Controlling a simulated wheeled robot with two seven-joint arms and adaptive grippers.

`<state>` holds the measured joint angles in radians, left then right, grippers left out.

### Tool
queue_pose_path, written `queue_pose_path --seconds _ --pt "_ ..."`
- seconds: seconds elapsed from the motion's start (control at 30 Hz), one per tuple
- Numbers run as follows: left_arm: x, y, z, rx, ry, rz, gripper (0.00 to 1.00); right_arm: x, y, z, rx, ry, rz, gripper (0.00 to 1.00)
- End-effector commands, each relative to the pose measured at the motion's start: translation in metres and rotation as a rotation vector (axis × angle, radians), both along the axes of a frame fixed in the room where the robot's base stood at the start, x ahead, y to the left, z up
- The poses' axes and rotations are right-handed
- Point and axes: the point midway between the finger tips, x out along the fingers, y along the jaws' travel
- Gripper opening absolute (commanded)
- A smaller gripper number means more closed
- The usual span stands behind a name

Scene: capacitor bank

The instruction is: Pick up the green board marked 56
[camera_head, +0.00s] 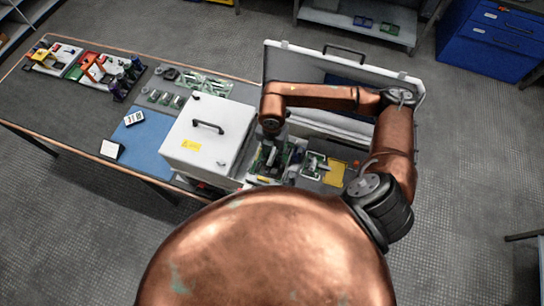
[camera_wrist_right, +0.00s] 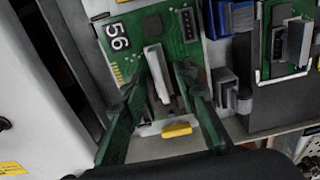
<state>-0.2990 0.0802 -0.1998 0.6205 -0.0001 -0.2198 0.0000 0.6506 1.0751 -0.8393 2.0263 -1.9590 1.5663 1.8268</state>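The green board marked 56 (camera_wrist_right: 138,38) lies below my right gripper, its black and white "56" label at the upper left in the right wrist view. A pale grey upright part (camera_wrist_right: 154,62) stands on it. My right gripper (camera_wrist_right: 163,88) is open, with its two dark green fingers on either side of that grey part; I cannot tell whether they touch it. In the head view, the right gripper (camera_head: 270,144) points down at a green board (camera_head: 267,160), whose number is too small to read. My left gripper is not in view.
A white box (camera_head: 211,135) with a black handle stands close left of the board. Another green board (camera_wrist_right: 284,40) sits to its right. An open white-rimmed case (camera_head: 290,62) stands behind. A blue mat (camera_head: 147,148) and coloured modules (camera_head: 90,68) lie further left.

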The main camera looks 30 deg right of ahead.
Motion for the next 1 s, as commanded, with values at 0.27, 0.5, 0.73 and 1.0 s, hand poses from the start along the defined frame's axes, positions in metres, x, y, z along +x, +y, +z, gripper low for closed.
queue_pose_path --seconds 0.27,0.5,0.73,1.0 --pt "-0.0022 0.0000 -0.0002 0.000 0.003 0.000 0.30 0.0001 0.0000 0.0004 0.000 0.000 0.000 0.08" --pt "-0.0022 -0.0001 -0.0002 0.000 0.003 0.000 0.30 0.0002 -0.0001 0.0006 -0.001 -0.001 0.000 0.00" --pt "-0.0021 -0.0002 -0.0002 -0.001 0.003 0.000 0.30 0.0004 0.0000 0.0009 0.000 -0.001 0.000 0.00" --pt "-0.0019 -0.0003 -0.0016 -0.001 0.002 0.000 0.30 0.0008 0.0000 0.0031 -0.001 -0.002 0.001 0.00"
